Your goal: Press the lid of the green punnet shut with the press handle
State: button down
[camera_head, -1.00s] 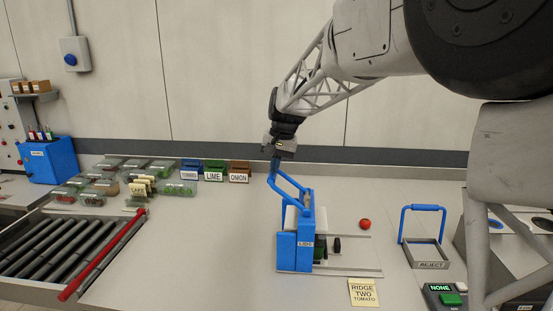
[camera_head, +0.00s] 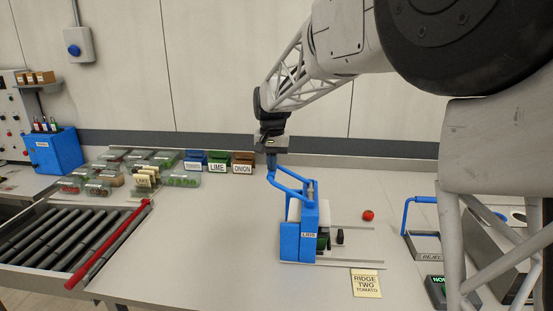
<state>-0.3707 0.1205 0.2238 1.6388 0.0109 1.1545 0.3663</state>
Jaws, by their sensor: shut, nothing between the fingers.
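My gripper (camera_head: 271,159) points down at the upper end of the handle. It is shut with nothing held. It looks close to or touching the handle top, but I cannot tell which.
A red tomato (camera_head: 368,215) lies right of the press. A card reading "RIDGE TWO TOMATO" (camera_head: 366,284) is in front. The reject tray (camera_head: 427,247) is at the right. Punnets (camera_head: 184,181) and a roller conveyor (camera_head: 60,240) are at the left. The table left of the press is clear.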

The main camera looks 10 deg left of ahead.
jog(key=a+f+h, duration=0.3)
jog(key=f+h, duration=0.3)
jog(key=f, duration=0.4)
jog(key=shift+a+f, duration=0.15)
jog(key=shift+f, duration=0.1)
jog(key=shift+s+f, duration=0.1)
dwell(0.3)
jog(key=v, duration=1.6)
jog(key=shift+a, duration=0.15)
jog(key=shift+f, duration=0.15)
dwell(0.6)
